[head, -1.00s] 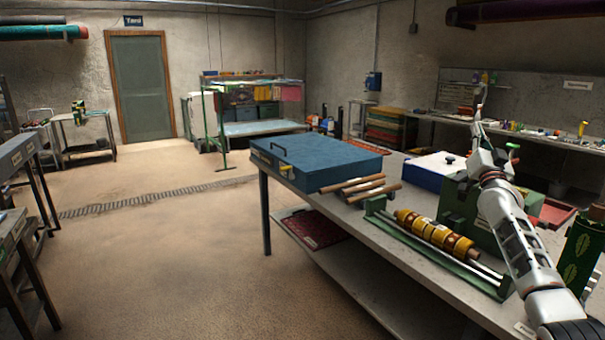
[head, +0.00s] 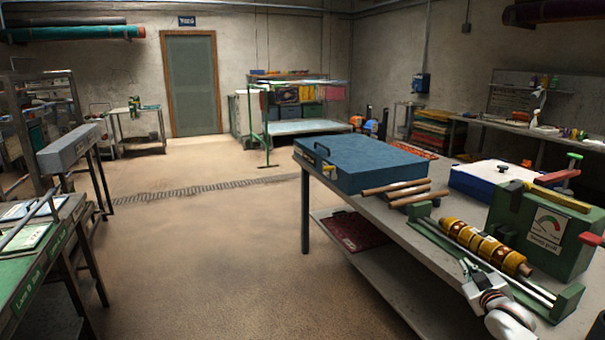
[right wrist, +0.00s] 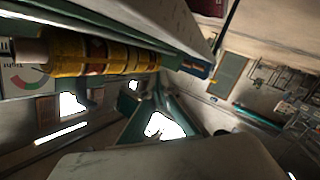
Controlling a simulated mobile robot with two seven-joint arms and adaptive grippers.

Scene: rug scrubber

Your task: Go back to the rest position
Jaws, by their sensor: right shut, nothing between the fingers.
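My right gripper (head: 468,270) shows low at the right in the head view, with the end of my white arm below it. Its fingers are together and empty, pointing up. It is in front of the table's near edge, beside the green stand (head: 567,303) as seen from here; the exact gap cannot be told. A yellow and brown roller (head: 484,246) lies on that stand. The roller also shows close up in the right wrist view (right wrist: 100,55). My left gripper is in neither view.
The grey table (head: 400,230) carries a blue case (head: 365,163), wooden rods (head: 408,192), a white and blue box (head: 490,178) and a green machine with a dial (head: 540,222). A green-topped bench (head: 40,250) stands at the left. The floor between is clear.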

